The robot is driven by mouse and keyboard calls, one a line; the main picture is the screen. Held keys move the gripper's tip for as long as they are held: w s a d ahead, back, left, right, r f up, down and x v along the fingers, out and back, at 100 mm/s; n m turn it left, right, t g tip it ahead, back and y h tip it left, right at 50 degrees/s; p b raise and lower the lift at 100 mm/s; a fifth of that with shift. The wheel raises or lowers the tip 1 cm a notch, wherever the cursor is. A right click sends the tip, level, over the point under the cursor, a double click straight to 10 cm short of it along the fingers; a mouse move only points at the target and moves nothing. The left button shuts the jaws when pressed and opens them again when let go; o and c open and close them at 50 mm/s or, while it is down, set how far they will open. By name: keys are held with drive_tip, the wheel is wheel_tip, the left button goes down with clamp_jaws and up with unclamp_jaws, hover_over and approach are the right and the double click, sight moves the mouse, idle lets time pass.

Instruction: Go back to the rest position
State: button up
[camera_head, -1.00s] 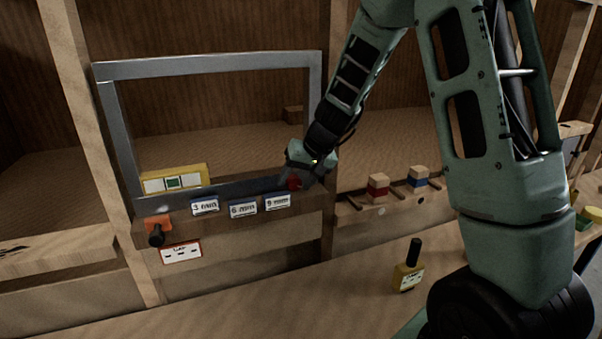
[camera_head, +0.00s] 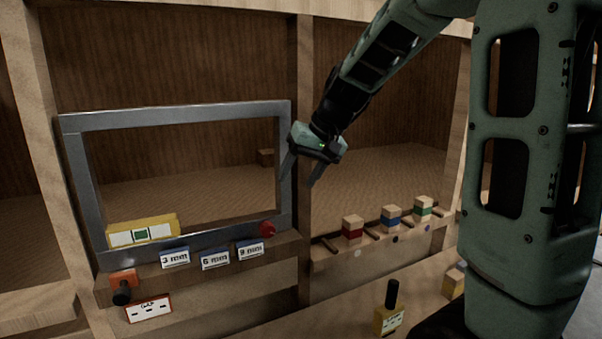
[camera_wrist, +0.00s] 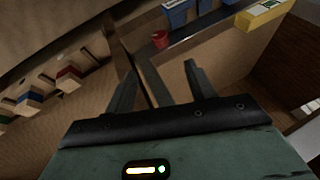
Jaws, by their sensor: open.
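My gripper (camera_head: 302,172) is open and empty in the head view. It hangs in the air in front of the right side of the grey metal frame (camera_head: 180,117), above the shelf ledge. In the wrist view my gripper (camera_wrist: 158,82) shows two spread fingers with nothing between them. A red knob (camera_head: 267,229) sits at the frame's lower right corner, below and apart from my fingers. It also shows in the wrist view as a red piece (camera_wrist: 160,39) beyond the fingertips.
A yellow box (camera_head: 142,230) stands at the frame's lower left. Blue blocks labelled 3 mm (camera_head: 175,257), 6 mm (camera_head: 215,260) and 9 mm (camera_head: 250,250) line the ledge. An orange and black part (camera_head: 122,285) is at left. Banded wooden blocks (camera_head: 352,229) stand right.

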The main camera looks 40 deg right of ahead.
drive_tip(key=shift+s+r, duration=0.1)
drive_tip(key=shift+r, duration=0.05)
idle(0.5)
drive_tip(key=s+a+f+n+g, duration=0.2)
drive_tip(key=s+a+f+n, duration=0.15)
drive_tip(key=a, duration=0.65)
drive_tip(key=s+a+f+n+g, duration=0.2)
drive_tip(key=s+a+f+n, duration=0.15)
drive_tip(key=a, duration=0.75)
drive_tip(key=s+a+f+n, duration=0.2)
drive_tip(key=s+a+f, duration=0.1)
drive_tip(key=s, duration=0.5)
drive_tip(key=s+a+f+n+g+h, duration=0.1)
drive_tip(key=s+a+f+n, duration=0.2)
drive_tip(key=s+a, duration=0.2)
drive_tip(key=s, duration=0.3)
drive_tip(key=shift+a+f+h, duration=0.15)
drive_tip(key=shift+a+h, duration=0.15)
drive_tip(key=shift+a, duration=0.1)
drive_tip(key=shift+s, duration=0.1)
